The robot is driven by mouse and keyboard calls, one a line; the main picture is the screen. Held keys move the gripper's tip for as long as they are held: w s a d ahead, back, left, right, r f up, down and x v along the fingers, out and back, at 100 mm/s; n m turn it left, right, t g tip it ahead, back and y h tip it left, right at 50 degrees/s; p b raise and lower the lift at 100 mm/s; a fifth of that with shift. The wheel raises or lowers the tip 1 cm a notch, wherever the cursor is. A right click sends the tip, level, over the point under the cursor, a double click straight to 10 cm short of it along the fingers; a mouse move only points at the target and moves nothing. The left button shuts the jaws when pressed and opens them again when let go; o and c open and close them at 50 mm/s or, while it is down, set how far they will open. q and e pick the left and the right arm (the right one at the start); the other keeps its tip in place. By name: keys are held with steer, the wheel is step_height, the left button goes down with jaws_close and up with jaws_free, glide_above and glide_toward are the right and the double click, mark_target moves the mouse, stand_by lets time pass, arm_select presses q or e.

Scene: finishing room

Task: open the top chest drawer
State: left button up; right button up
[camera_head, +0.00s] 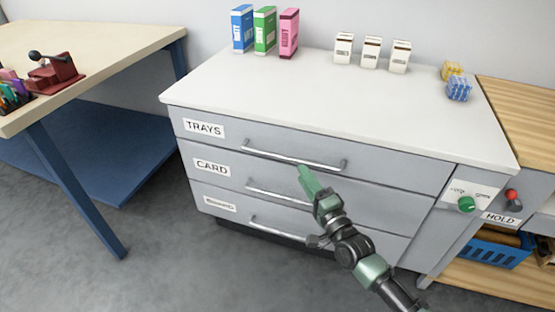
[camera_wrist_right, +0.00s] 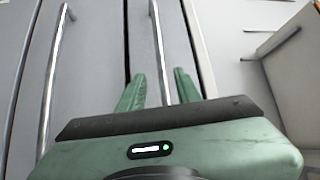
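The grey chest has three drawers. The top drawer (camera_head: 270,145), labelled TRAYS, looks shut and has a long silver bar handle (camera_head: 270,156). My right gripper (camera_head: 305,172) is at the front of the chest, with its green fingertips close to the right part of that handle. In the right wrist view the green fingers (camera_wrist_right: 160,85) are apart. The top handle (camera_wrist_right: 157,35) runs into the gap between them; I cannot tell whether they touch it. The left gripper is not in view.
The CARD drawer handle (camera_head: 278,195) lies just below, and the bottom handle (camera_head: 270,230) lower still. Boxes stand on the white chest top (camera_head: 330,95). A green knob (camera_head: 466,204) is on the right panel. A workbench (camera_head: 80,45) stands left. The floor between is clear.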

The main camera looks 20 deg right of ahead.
mark_target(293, 160)
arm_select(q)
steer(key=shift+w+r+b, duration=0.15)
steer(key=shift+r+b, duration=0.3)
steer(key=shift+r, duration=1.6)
arm_select(e)
steer(key=shift+x, duration=3.6)
steer(key=shift+d+r, duration=0.1)
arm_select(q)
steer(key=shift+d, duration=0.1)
arm_select(e)
jaws_close()
